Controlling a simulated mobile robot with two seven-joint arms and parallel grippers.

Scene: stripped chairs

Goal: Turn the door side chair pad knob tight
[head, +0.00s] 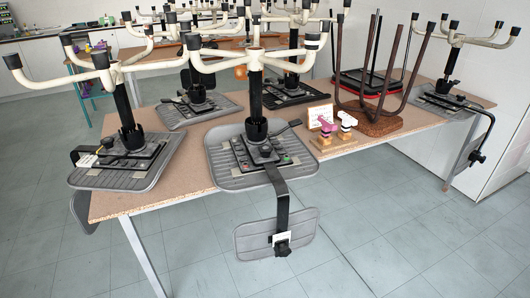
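Several office chairs stand upside down on a long wooden table, their seats flat and star bases up. The front middle chair (232,165) has a black bar hanging over the table edge to a grey back pad (262,240), with a dark knob (282,248) on it. The far right chair (445,100) also has a bar bent down past the edge, with a small dark knob (478,157) near its end. I cannot tell which is the door side chair, or how tight any knob is. Neither gripper is in view.
The table (400,125) has a small wooden stand (333,138) with pink and striped pieces near its front edge. A four-legged chair (375,120) lies upturned on its right half. A white wall (510,90) is at the right. The tiled floor in front is clear.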

